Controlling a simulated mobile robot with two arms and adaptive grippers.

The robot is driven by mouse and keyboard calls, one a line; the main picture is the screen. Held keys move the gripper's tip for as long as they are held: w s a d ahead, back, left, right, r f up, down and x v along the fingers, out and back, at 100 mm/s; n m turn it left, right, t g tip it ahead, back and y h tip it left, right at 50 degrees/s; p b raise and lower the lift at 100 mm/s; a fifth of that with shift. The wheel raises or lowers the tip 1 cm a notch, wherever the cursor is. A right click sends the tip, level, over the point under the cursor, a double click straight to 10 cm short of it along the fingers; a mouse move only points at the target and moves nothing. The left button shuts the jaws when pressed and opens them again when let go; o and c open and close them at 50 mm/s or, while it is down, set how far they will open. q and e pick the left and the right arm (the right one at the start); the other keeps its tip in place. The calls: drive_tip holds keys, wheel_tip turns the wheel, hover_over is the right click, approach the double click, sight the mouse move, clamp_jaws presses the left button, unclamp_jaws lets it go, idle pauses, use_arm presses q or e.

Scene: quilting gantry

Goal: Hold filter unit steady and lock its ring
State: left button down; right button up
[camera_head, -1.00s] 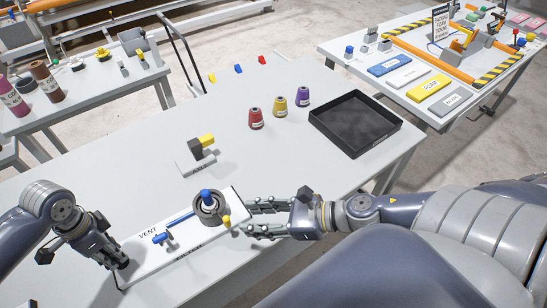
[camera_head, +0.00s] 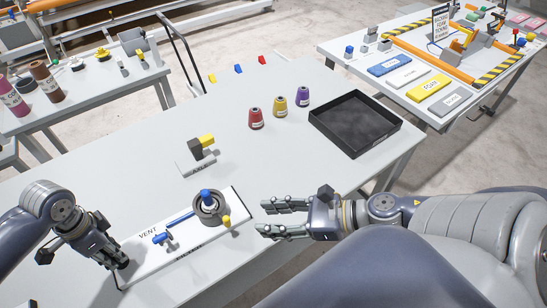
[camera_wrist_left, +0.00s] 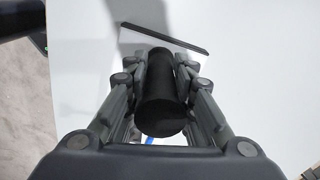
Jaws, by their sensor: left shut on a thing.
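The filter unit is a long white plate (camera_head: 150,265) on the near table, with "VENT" printed at its left end. Its dark grey ring (camera_head: 212,213) sits near the right end, with a blue knob (camera_head: 206,196) on top and a yellow knob (camera_head: 227,222) on its right side. A blue bar and small blue valve (camera_head: 161,238) lie left of the ring. My left gripper (camera_head: 120,268) is at the plate's left end, shut on a black cylindrical handle (camera_wrist_left: 161,100). My right gripper (camera_head: 265,218) is open and empty, right of the ring and apart from it.
A grey block with a yellow lever (camera_head: 206,141) stands on a small plate behind the unit. Red (camera_head: 256,119), yellow (camera_head: 280,107) and purple (camera_head: 303,96) spools and an empty black tray (camera_head: 355,123) stand further back. The table between is clear.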

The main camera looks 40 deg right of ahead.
use_arm(q)
drive_tip(key=shift+s+f, duration=0.25)
drive_tip(key=shift+f, duration=0.1)
drive_tip(key=c, duration=1.4)
unclamp_jaws()
drive_tip(key=shift+o, duration=0.5)
drive_tip(key=shift+w+r, duration=0.1)
drive_tip(key=shift+w, duration=0.2)
